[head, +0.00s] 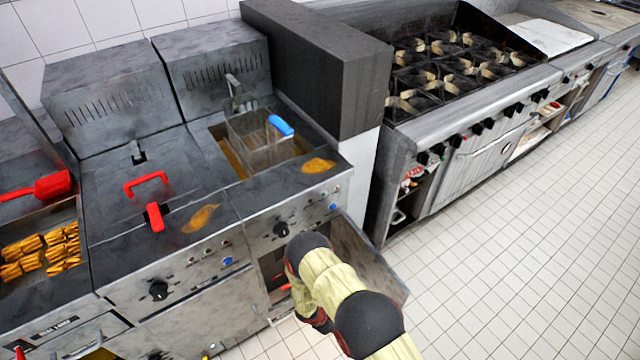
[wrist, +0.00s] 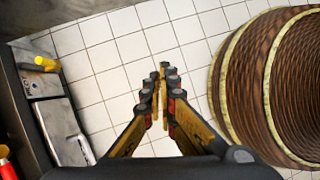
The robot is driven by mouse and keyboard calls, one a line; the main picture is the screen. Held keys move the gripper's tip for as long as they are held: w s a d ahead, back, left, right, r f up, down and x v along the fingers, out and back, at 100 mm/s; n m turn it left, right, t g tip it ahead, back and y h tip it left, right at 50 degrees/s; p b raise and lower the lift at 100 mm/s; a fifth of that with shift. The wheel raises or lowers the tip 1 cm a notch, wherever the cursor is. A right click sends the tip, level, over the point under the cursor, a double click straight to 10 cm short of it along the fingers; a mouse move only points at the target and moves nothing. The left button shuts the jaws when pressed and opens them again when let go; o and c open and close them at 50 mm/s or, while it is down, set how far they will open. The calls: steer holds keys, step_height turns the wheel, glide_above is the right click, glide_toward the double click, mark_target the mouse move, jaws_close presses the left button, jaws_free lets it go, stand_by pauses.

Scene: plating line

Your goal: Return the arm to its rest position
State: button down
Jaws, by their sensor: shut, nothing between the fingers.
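My arm shows in the head view, coming up from the bottom edge with cream and dark links in front of the fryer's open lower door. In the wrist view my gripper (wrist: 160,88) points over the white tiled floor (wrist: 110,60). Its two fingers meet at the tips and nothing is between them.
The fryer unit (head: 180,230) holds a wire basket with a blue handle (head: 281,125) and stands close beside my arm. The stove (head: 470,110) is to the right. A large brown ribbed round object (wrist: 265,85) is right of my fingers. Open floor (head: 540,260) lies right.

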steer(key=s+d+r+m+g+y, duration=0.2)
steer(key=r+m, duration=0.6)
steer(key=r, duration=1.7)
steer(key=s+d+r+m, duration=0.1)
steer(key=d+r+m, duration=0.4)
steer(key=r, duration=2)
steer(key=s+d+r+m+t+y, duration=0.1)
steer(key=s+r, duration=0.5)
steer(key=r, duration=0.7)
steer(key=s+d+r+m+t+y, duration=0.2)
steer(key=s+r+m+t, duration=0.4)
steer(key=r, duration=0.8)
steer(key=shift+s+d+r+m, duration=0.3)
steer(key=shift+d+m, duration=0.35)
steer(key=shift+m, duration=0.15)
